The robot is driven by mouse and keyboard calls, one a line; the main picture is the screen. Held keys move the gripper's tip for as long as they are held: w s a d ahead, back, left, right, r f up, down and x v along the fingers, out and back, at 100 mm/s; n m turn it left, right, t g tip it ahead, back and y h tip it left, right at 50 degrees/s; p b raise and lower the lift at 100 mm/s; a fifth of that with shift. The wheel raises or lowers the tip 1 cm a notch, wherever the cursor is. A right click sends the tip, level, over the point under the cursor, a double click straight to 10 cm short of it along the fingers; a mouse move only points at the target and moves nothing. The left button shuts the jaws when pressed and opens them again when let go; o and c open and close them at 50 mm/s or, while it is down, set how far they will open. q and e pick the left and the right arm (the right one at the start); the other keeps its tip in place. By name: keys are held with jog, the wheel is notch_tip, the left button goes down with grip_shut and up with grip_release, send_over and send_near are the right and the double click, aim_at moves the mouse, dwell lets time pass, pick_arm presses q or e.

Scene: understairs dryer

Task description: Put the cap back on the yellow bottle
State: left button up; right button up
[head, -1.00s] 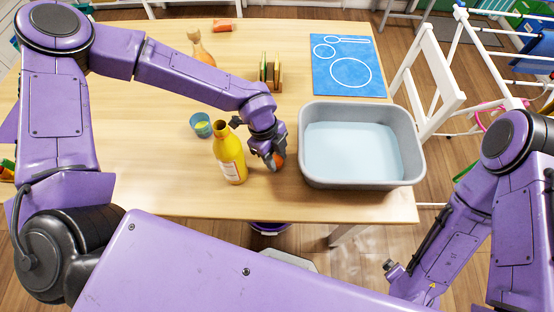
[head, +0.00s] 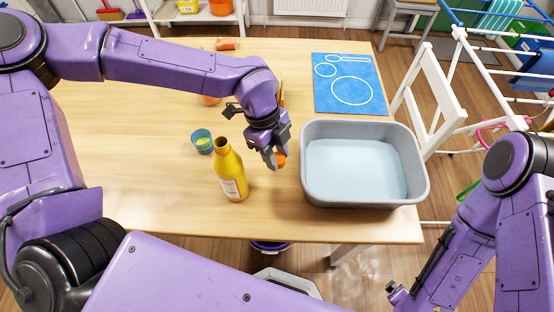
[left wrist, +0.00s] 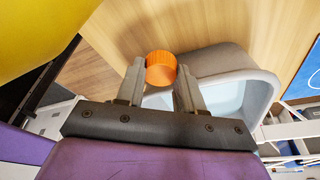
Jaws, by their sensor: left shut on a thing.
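The yellow bottle (head: 231,174) stands upright on the table with its dark neck open at the top. It also fills the upper left corner of the left wrist view (left wrist: 30,35). My left gripper (head: 277,160) is just right of the bottle, shut on the orange cap (head: 281,159). In the left wrist view the cap (left wrist: 161,69) sits between the two fingertips (left wrist: 160,78). The cap is apart from the bottle and appears above the table. My right arm shows at the right, with the right gripper's jaws not clearly visible.
A grey basin (head: 414,193) with light blue inside stands right of the gripper. A small teal cup (head: 202,142) is left behind the bottle. A blue mat (head: 335,72) lies at the back right. My left arm hides part of the table's back; the left table surface is clear.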

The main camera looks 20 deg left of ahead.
dwell(0.3)
pick_arm(q)
jog(key=m, duration=0.2)
jog(key=w+m+g+y, duration=0.1)
jog(key=m, duration=0.2)
jog(key=shift+d, duration=0.2)
jog(key=w+d+n+t, duration=0.1)
jog(key=w+n, duration=0.1)
jog(key=n, duration=0.7)
jog(key=w+d+r+n+t+y, duration=0.1)
jog(key=w+d+n+t, duration=0.1)
jog(key=n, duration=0.6)
jog(key=w+d+n+t+y, duration=0.1)
jog(key=w+n+t, duration=0.1)
jog(key=n, duration=0.7)
jog(key=shift+w+d+r+n, duration=0.25)
jog(key=shift+w+r+n, duration=0.05)
jog(key=shift+w, duration=0.2)
